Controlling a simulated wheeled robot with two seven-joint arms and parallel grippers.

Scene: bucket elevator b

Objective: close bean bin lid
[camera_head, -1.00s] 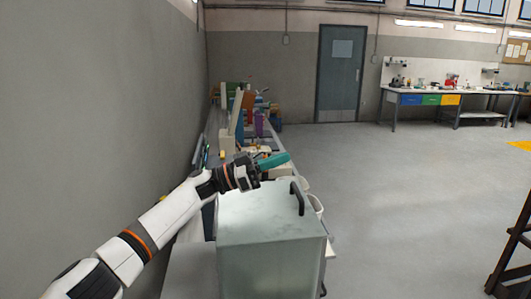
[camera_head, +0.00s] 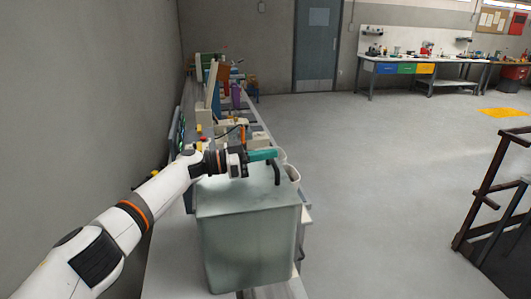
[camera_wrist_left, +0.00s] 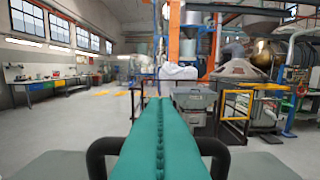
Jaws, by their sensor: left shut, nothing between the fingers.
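The bean bin (camera_head: 250,252) is a pale, greenish, translucent box in the lower middle of the head view. Its pale lid (camera_head: 235,194) lies over the top, flat or nearly flat; I cannot tell whether a small gap is left. A black arched handle (camera_head: 277,174) stands at the lid's right side. My left gripper (camera_head: 263,155) has teal fingers, shut and empty, just above the lid beside the handle. In the left wrist view the fingers (camera_wrist_left: 160,135) cover the middle of the handle (camera_wrist_left: 98,158); contact is unclear. My right gripper is not in view.
A long bench with colourful items (camera_head: 236,95) runs behind the bin along the grey wall at left. A white cup-like container (camera_head: 292,173) is by the bin's right side. Open floor (camera_head: 390,160) lies to the right, with a dark railing (camera_head: 485,195) at the far right.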

